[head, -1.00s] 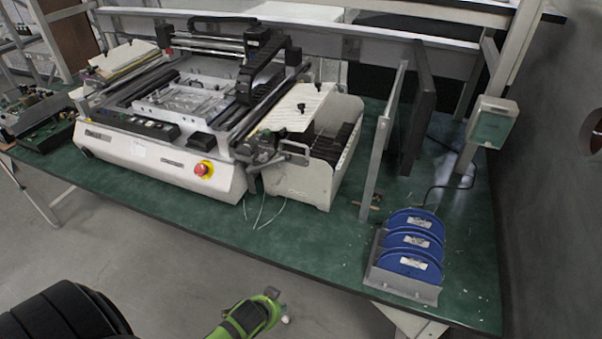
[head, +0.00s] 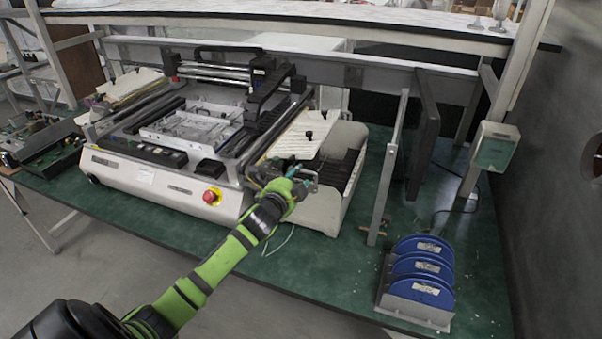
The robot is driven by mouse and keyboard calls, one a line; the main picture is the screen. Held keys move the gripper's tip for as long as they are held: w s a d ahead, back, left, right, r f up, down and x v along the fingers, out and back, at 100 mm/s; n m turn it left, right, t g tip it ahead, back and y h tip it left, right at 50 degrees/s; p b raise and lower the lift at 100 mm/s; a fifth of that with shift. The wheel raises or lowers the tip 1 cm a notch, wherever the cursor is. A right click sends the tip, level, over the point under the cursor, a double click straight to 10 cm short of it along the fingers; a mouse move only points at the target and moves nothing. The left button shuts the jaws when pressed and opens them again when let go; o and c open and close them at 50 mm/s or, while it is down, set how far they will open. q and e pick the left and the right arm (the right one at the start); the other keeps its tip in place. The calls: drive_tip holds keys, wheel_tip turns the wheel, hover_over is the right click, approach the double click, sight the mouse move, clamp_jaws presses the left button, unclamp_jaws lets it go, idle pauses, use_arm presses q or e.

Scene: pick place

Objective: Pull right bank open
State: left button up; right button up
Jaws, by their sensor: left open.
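The white pick-and-place machine (head: 165,185) stands on the green table. Its right bank (head: 325,208) is the white-walled unit at the machine's right side, with dark slots and a pale sloped cover (head: 302,135) beside them. My left gripper (head: 301,176), on the green and black arm, is at the front of the right bank, by its metal handle. Its jaws are open around or beside the handle; I cannot tell which, and the wrist hides part of the handle. My right gripper is out of view.
A rack of blue reels (head: 421,270) stands at the table's front right. A metal upright (head: 384,190) and a dark panel (head: 424,135) stand right of the bank. A red stop button (head: 211,197) is on the machine's front. Bare tabletop lies in front of the bank.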

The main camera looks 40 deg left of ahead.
use_arm(q)
drive_tip(key=shift+x, duration=1.6)
drive_tip(key=shift+d, duration=0.1)
clamp_jaws()
drive_tip(key=w+d, duration=0.1)
drive_tip(key=d, duration=0.5)
drive_tip(key=shift+w+p, duration=0.25)
drive_tip(key=shift+p, duration=0.05)
unclamp_jaws()
drive_tip(key=shift+s, duration=0.1)
drive_tip(key=v, duration=1.1)
drive_tip(key=shift+s+r, duration=0.2)
drive_tip(key=shift+s, duration=0.2)
